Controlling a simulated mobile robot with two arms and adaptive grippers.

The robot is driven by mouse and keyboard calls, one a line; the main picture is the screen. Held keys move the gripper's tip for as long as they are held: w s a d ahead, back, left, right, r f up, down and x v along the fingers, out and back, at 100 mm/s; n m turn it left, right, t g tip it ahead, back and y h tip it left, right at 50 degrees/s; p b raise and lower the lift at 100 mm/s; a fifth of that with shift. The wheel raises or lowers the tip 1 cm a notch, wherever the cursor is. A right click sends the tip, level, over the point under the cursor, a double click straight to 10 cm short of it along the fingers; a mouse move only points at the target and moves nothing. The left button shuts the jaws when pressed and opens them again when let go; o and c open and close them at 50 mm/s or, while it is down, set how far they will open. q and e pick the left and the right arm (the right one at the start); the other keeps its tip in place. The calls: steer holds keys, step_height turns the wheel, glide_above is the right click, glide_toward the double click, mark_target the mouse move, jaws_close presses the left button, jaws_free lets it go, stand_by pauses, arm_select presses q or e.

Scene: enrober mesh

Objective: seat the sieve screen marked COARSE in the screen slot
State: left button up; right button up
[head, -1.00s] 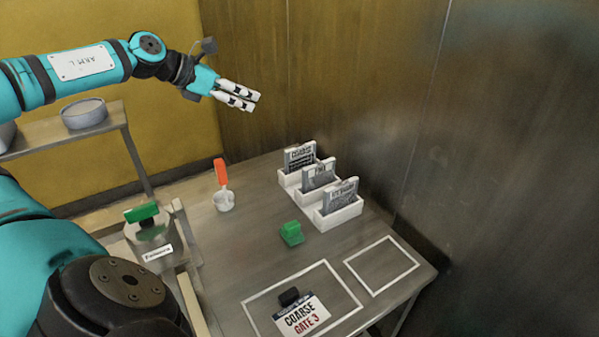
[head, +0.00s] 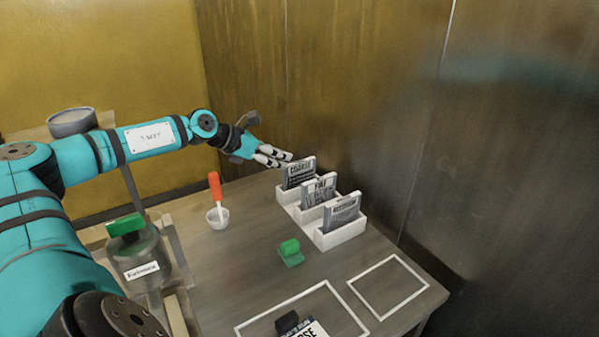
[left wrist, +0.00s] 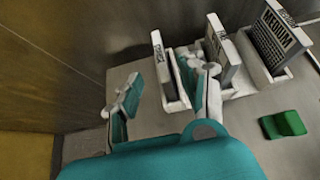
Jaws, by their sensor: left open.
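The screen marked COARSE (head: 299,173) stands upright in the rearmost bay of a white rack; it also shows in the left wrist view (left wrist: 165,72). Two more screens stand in the rack, a middle one (head: 318,191) and a front one (head: 342,212). My left gripper (head: 276,155) is open beside the top of the COARSE screen. In the left wrist view its fingers (left wrist: 168,95) appear on either side of that screen, one toward the middle screen; contact cannot be told. My right gripper is not in view. I cannot make out the screen slot.
A labelled metal vessel (head: 135,262) with a green handle is at left. White outlines (head: 388,287) mark the front. A wall runs close behind the rack.

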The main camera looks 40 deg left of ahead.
mark_target(297, 162)
arm_select(q)
steer(key=shift+p+x, duration=0.3)
steer(key=shift+x, duration=0.8)
steer(key=shift+w+d, duration=0.1)
steer(key=shift+w, duration=0.1)
steer(key=p+x, duration=0.2)
steer(key=x, duration=0.3)
steer(key=shift+s, duration=0.2)
steer(key=shift+c, duration=0.8)
jaws_close()
